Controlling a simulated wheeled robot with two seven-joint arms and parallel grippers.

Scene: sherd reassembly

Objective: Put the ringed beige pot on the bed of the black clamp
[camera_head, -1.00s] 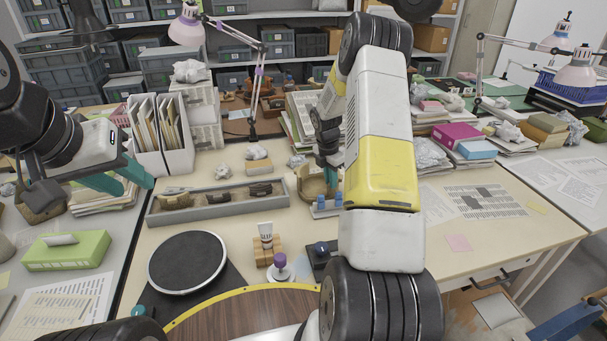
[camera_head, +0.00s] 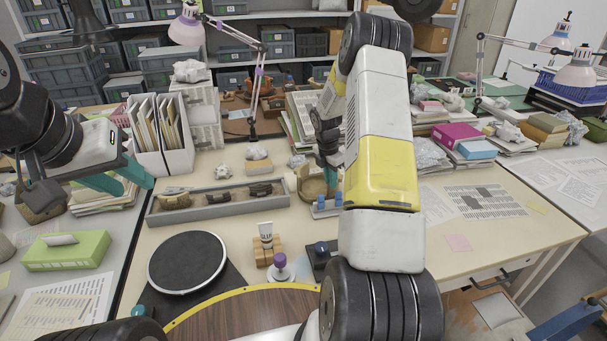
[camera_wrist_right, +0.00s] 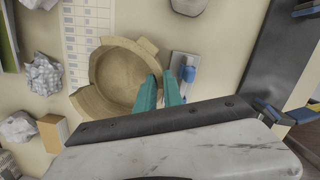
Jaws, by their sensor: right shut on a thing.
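The beige pot (camera_head: 313,188) stands on the table right of the long grey tray, partly hidden by my right arm. In the right wrist view the pot (camera_wrist_right: 112,80) is a round open bowl with a broken, uneven rim. My right gripper (camera_wrist_right: 160,78) has one teal finger inside the pot and one outside, shut on its wall. A black piece with a dark round knob (camera_head: 321,250) looks like the clamp. My right arm hides part of it, and its bed is not clear. My left gripper (camera_head: 138,190) is open and empty above the left of the table.
The grey tray (camera_head: 215,211) holds several sherds. A small holder with blue tops (camera_head: 325,211) stands close to the pot. A black turntable (camera_head: 187,262), a tube on a wooden block (camera_head: 266,252) and a purple-topped stamp (camera_head: 280,268) stand nearer. Bare table lies between tray and turntable.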

